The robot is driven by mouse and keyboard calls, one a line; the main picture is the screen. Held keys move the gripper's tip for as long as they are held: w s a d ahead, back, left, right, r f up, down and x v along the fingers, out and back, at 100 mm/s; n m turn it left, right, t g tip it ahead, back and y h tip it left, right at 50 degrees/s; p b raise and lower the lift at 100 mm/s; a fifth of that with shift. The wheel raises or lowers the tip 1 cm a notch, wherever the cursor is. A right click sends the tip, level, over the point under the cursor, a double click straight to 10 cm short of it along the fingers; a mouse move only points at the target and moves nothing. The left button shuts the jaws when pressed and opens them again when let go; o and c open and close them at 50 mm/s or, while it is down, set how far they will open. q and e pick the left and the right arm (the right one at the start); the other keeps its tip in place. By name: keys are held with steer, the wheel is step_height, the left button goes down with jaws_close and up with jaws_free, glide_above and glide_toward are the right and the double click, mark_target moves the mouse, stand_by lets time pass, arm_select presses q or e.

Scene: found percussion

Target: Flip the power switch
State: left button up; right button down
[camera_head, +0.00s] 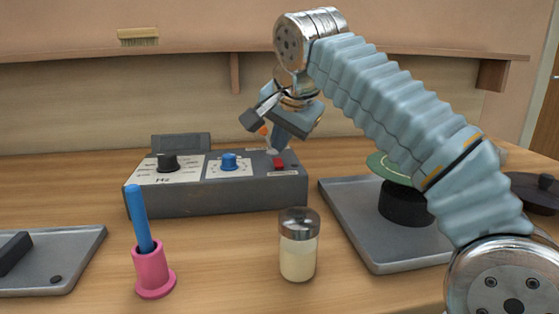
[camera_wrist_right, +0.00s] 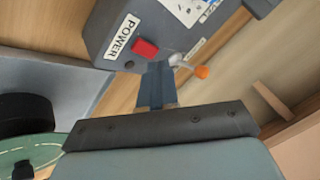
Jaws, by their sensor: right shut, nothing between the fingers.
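The grey control box (camera_head: 225,193) stands on the bench with a black knob (camera_head: 167,162) and a blue knob (camera_head: 229,162) on its top panel. The red power switch (camera_head: 279,164) is near its right end; in the right wrist view the switch (camera_wrist_right: 145,48) is beside a "POWER" label (camera_wrist_right: 121,36). A metal lever with an orange tip (camera_wrist_right: 202,71) is close by. My right gripper (camera_head: 273,149) points down just above and behind the red switch. Its fingers (camera_wrist_right: 156,66) are shut and empty, near the lever; whether they touch anything I cannot tell. My left gripper is out of view.
A pink holder (camera_head: 151,270) with a blue stick and a glass shaker (camera_head: 298,255) stand in front of the box. A metal tray (camera_head: 350,222) with a black-based green disc is at the right. Another tray (camera_head: 75,262) is at the left. A shelf with a brush (camera_head: 138,37) runs behind.

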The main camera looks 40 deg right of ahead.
mark_target(281, 163)
step_height(281, 163, up, 3)
steer(key=shift+w+d+f+p, duration=0.1)
steer(key=shift+w+p, duration=0.05)
steer(key=shift+p, duration=1.1)
steer(key=shift+w+r+p, duration=0.2)
steer(key=shift+r+p, duration=0.15)
steer(key=shift+r, duration=0.55)
